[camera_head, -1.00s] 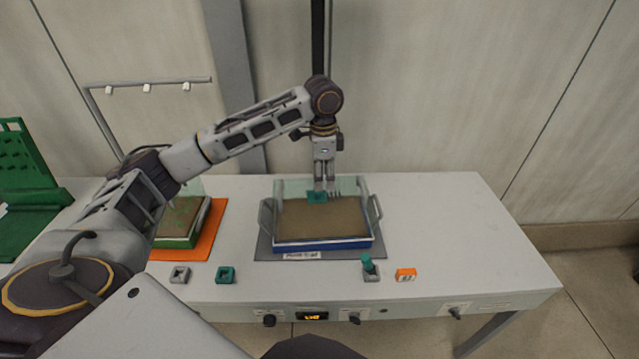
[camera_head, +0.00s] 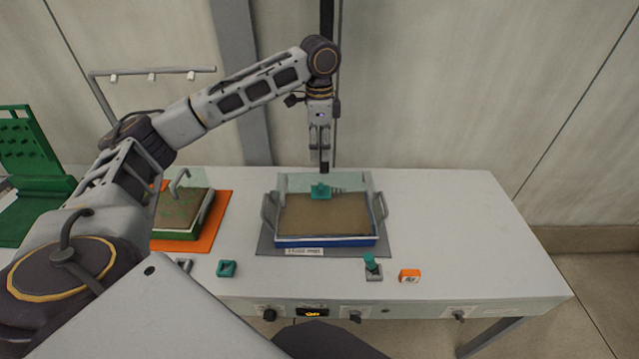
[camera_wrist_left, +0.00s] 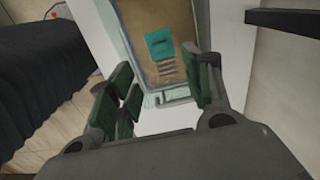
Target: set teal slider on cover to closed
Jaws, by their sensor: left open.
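The teal slider (camera_head: 320,190) sits on the clear cover (camera_head: 355,184) of the blue-based tray, near its back edge. Dark slot marks lie to its right in the head view. In the left wrist view the teal slider (camera_wrist_left: 159,43) shows on the cover, with a row of slots beside it. My left gripper (camera_head: 320,162) is above and behind the slider, pointing down and apart from it. Its fingers (camera_wrist_left: 160,95) are open with nothing between them. My right gripper does not show.
The blue tray (camera_head: 290,243) stands on a grey mat (camera_head: 265,243) with metal handles at its sides. A green tray (camera_head: 180,234) on an orange mat (camera_head: 225,205) is to the left. Small teal, grey and orange blocks lie along the front. The table's right side is clear.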

